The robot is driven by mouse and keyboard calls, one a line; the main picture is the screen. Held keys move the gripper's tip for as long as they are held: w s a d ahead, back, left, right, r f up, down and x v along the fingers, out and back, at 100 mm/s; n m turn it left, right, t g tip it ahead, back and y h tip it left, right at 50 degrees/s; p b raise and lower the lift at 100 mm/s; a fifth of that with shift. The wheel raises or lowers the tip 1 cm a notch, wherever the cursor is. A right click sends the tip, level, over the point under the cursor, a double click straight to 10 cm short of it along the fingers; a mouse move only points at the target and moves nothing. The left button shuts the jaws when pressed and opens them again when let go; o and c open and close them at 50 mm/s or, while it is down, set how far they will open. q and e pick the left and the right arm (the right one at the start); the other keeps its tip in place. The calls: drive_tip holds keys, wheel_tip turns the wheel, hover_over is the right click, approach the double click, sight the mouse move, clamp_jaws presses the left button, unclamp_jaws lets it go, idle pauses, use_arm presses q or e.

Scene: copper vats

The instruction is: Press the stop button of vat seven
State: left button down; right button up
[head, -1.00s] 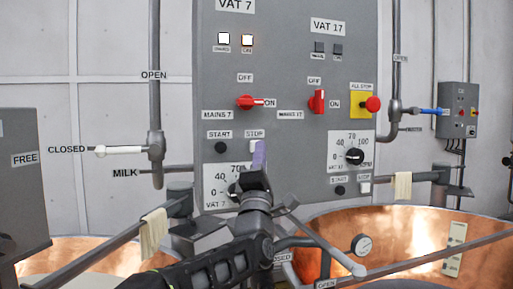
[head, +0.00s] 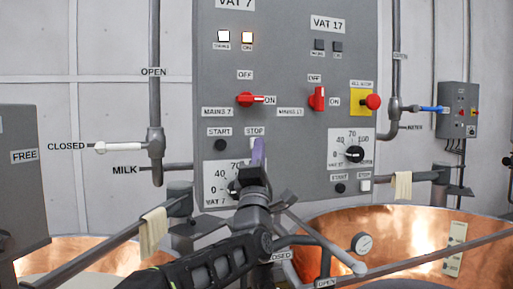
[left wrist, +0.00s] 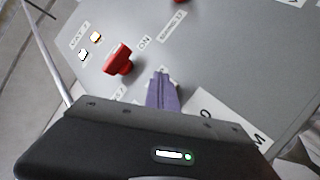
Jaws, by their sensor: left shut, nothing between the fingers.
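The grey control panel (head: 285,60) has a VAT 7 column on its left. The white stop button (head: 252,144) of vat seven sits under the STOP label (head: 255,131), mostly hidden behind my fingers. My left gripper (head: 259,150) is shut and empty, its purple fingertips in front of the button. I cannot tell whether they touch it. In the left wrist view the shut fingers (left wrist: 161,80) point at the panel, and the button is hidden. The black start button (head: 220,145) is to the left. Both VAT 7 lamps (head: 235,38) are lit. My right gripper is not in view.
The red MAINS 7 switch (head: 250,99) is just above, turned to ON. The VAT 7 dial (head: 233,188) is below, partly behind my gripper. The red all-stop button (head: 372,102) is to the right. Copper vats (head: 405,237) and rails stand in front.

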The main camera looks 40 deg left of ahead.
use_arm(q)
drive_tip(key=shift+w+a, duration=0.3)
drive_tip(key=shift+a, duration=0.15)
idle(0.9)
drive_tip(key=shift+d+b, duration=0.1)
drive_tip(key=shift+b, duration=0.25)
drive_tip(key=shift+s+d+b, duration=0.55)
drive_tip(key=shift+d+b, duration=0.15)
drive_tip(key=shift+b, duration=0.1)
drive_tip(key=s+d+b, duration=0.1)
drive_tip(key=d, duration=0.1)
drive_tip(key=s+d+b, duration=0.1)
drive_tip(key=d+b, duration=0.1)
drive_tip(key=shift+s, duration=0.4)
